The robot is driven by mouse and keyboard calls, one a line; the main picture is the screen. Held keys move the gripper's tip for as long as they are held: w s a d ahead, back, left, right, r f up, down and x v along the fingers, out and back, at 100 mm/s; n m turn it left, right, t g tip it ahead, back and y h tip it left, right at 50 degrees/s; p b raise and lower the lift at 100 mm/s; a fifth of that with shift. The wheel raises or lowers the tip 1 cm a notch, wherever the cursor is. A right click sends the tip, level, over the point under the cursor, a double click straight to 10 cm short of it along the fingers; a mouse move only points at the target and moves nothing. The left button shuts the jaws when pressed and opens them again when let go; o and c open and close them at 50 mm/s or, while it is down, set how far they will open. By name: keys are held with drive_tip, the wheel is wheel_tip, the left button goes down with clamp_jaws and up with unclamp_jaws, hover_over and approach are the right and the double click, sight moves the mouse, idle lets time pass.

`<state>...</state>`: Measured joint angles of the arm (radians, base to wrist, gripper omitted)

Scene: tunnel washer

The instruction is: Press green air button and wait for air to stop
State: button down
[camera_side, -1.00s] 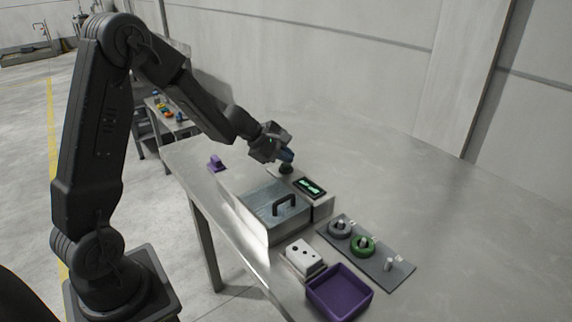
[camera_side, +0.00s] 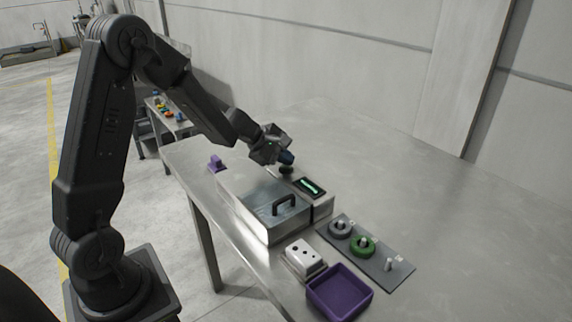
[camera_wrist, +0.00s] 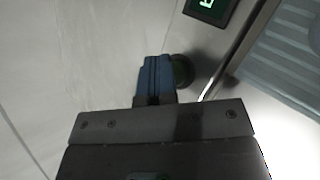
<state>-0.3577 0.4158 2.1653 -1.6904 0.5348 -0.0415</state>
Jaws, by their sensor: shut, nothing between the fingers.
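The washer (camera_side: 262,212) is a long metal box with a dark handle on its lid, standing on the metal table. A small display (camera_side: 310,187) with lit green marks sits on its back right part; part of it also shows in the wrist view (camera_wrist: 208,8). A dark green round button (camera_side: 287,170) is on the washer's far end, and it also shows in the wrist view (camera_wrist: 182,70). My gripper (camera_side: 287,157) is shut and empty, its blue fingertips just above the button. In the wrist view the fingers partly cover the button; I cannot tell whether they touch it.
A purple tray (camera_side: 339,292) and a white block with holes (camera_side: 305,259) stand at the front. A dark plate (camera_side: 392,270) with pegs holds a grey ring (camera_side: 340,228) and a green ring (camera_side: 362,246). A purple piece (camera_side: 216,163) is behind left. The right table is clear.

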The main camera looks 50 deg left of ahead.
sight(286, 167)
drive_tip(key=shift+r, duration=0.9)
drive_tip(key=shift+r, duration=0.1)
drive_tip(key=shift+r, duration=2.45)
drive_tip(key=s+d+r+m+g, duration=0.2)
drive_tip(key=s+d+r+m, duration=0.6)
drive_tip(key=s+d+m, duration=0.35)
drive_tip(key=s+d+m+y, duration=0.2)
drive_tip(key=s+m, duration=0.8)
drive_tip(key=s, duration=0.5)
drive_tip(key=shift+s+d+f+m+g+y, duration=0.25)
drive_tip(key=shift+s+f+m+g+y, duration=0.15)
drive_tip(key=shift+y, duration=0.5)
